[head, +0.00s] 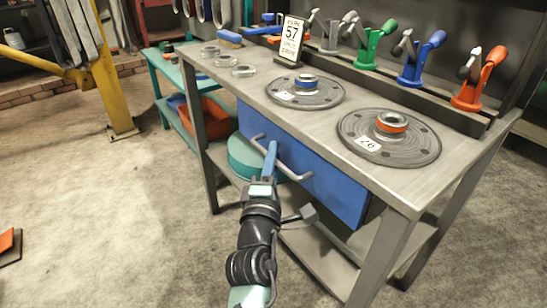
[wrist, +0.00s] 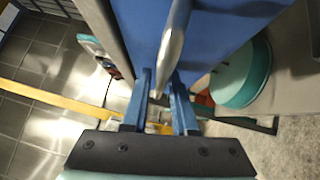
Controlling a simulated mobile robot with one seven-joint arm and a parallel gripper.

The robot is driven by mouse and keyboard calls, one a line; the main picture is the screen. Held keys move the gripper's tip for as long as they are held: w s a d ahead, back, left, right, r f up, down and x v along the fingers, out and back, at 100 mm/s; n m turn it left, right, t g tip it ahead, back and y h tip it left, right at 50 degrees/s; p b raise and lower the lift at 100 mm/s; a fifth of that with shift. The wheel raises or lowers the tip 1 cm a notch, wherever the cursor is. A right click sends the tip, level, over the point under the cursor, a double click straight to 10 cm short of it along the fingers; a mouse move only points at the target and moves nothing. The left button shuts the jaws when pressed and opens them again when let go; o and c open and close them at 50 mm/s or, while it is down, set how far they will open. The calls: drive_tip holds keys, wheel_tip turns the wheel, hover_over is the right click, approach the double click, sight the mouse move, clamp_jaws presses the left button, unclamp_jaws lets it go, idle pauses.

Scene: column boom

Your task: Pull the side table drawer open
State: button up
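The side table (head: 225,88) has a grey metal top and a blue drawer (head: 338,188) under its front edge. The drawer looks shut or nearly so. A silver bar handle (head: 296,174) runs across the drawer front. My gripper (head: 271,150) is at the left part of the handle. In the wrist view, my gripper's blue fingers (wrist: 162,78) stand apart on either side of the handle bar (wrist: 174,42). A gap shows beside the bar, so they look open around it. The blue drawer front (wrist: 220,30) is just beyond.
Two round grey plates (head: 305,103) (head: 365,151), glass discs (head: 243,71) and a number sign (head: 290,42) are on the top. Coloured clamps (head: 480,85) line the back. A teal round object (head: 247,160) sits below the drawer. Open floor lies in front.

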clamp_jaws()
idle(1.4)
